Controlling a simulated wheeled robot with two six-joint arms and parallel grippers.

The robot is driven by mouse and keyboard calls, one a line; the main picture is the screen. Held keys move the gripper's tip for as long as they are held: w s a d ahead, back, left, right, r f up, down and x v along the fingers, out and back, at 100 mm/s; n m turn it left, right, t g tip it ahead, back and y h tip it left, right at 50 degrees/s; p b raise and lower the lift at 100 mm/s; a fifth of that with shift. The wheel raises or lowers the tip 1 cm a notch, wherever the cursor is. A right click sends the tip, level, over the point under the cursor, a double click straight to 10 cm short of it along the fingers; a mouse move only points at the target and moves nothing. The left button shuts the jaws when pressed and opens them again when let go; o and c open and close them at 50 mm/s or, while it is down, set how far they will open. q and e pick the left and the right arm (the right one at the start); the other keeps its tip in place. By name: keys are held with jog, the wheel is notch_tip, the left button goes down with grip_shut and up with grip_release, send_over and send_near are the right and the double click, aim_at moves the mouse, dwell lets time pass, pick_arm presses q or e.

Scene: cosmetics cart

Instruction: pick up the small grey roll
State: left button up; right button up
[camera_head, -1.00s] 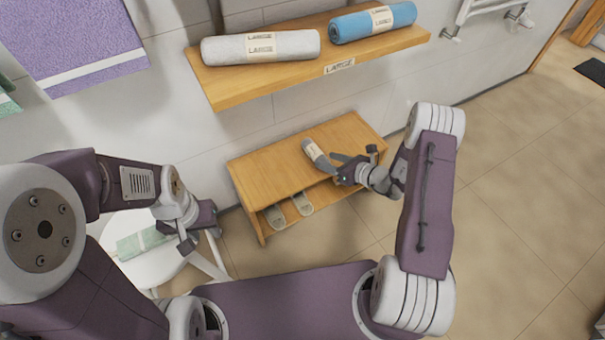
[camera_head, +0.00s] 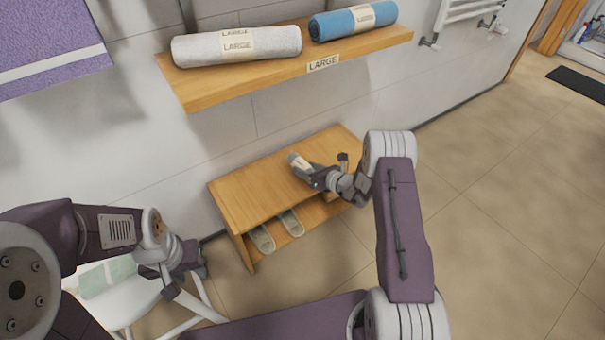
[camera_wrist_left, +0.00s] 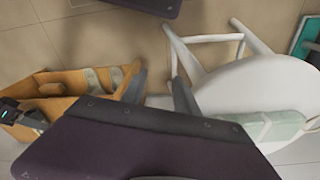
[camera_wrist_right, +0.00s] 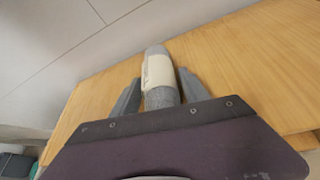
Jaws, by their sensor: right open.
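The small grey roll (camera_head: 300,163) with a pale paper band lies on top of the low wooden bench (camera_head: 250,175). In the right wrist view the roll (camera_wrist_right: 157,75) lies between the two fingers of my right gripper (camera_wrist_right: 155,90), which is open around its near part. A gap shows on the right side. In the head view my right gripper (camera_head: 327,172) covers the near end of the roll. My left gripper (camera_head: 185,265) is by the white stool, and its fingers stand apart with nothing between them in the left wrist view (camera_wrist_left: 158,88).
A wall shelf (camera_head: 215,88) marked LARGE holds a large grey roll (camera_head: 200,48) and a blue roll (camera_head: 340,22) above the bench. Slippers (camera_head: 262,238) rest on the bench's lower level. A white stool (camera_head: 125,305) bears a light green roll.

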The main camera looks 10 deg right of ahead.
aim_at(306, 166)
jog(key=shift+w+a, duration=0.1)
jog(key=shift+w, duration=0.1)
grip_shut()
jog(key=shift+r+p, duration=0.3)
jog(key=shift+p, duration=0.05)
notch_tip(306, 166, up, 4)
jog(key=p, duration=0.3)
jog(key=shift+r, duration=0.25)
jog(key=s+d+r+p, duration=0.5)
jog(key=s+d+r, duration=0.1)
jog(key=d, duration=0.3)
jog(key=shift+s+d+p, duration=0.15)
jog(key=shift+d+p, duration=0.2)
jog(key=shift+d, duration=0.05)
